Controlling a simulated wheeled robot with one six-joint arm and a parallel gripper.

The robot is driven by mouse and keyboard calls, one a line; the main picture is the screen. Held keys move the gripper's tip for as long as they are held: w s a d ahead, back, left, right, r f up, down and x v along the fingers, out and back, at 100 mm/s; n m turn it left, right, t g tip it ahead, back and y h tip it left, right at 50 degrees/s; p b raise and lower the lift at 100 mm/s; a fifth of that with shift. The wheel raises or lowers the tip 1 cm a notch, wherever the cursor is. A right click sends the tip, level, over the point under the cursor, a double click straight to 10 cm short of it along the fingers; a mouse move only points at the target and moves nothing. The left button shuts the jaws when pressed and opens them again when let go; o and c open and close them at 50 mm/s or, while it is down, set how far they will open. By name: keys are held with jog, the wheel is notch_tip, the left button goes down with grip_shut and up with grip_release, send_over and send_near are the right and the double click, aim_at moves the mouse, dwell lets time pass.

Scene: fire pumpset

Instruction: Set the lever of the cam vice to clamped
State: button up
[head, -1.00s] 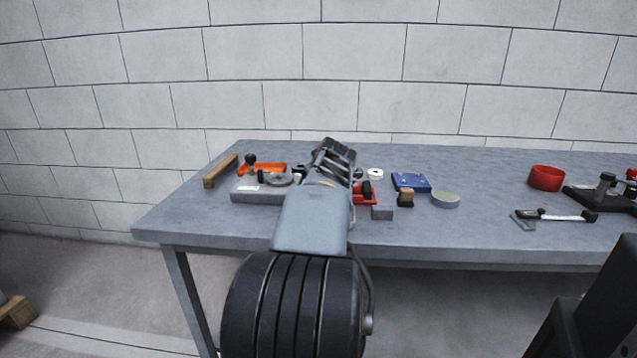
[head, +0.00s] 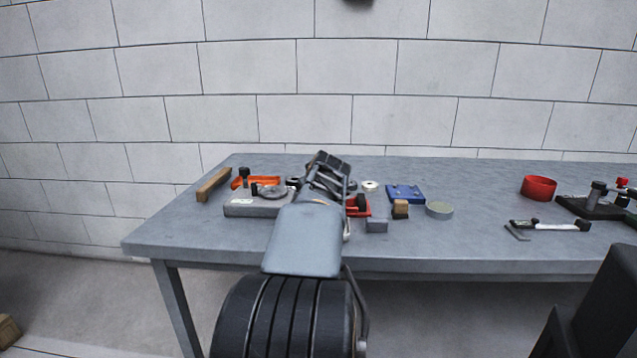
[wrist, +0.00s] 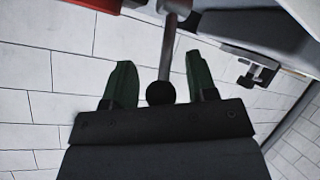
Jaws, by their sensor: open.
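My gripper (wrist: 155,88) is open in the wrist view, its two green-padded fingers spread apart. A grey lever rod with a black ball knob (wrist: 161,93) comes down from the top of that view, and the knob sits between the fingers near the palm. I cannot tell whether the fingers touch it. In the head view my gripper (head: 329,164) is over the bench, and my arm hides what is just below it. A red piece with a black part (head: 357,207) shows right beside my arm. I cannot tell for certain which body is the cam vice.
On the bench (head: 480,235), a grey block with a disc (head: 258,206), an orange piece (head: 262,182) and a wooden bar (head: 213,185) lie left of my arm.

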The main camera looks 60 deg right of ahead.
jog(key=p+v, duration=0.2)
jog(key=v, duration=1.1)
jog(key=shift+s+a, duration=0.2)
jog(key=shift+a, duration=0.15)
jog(key=shift+c, duration=0.2)
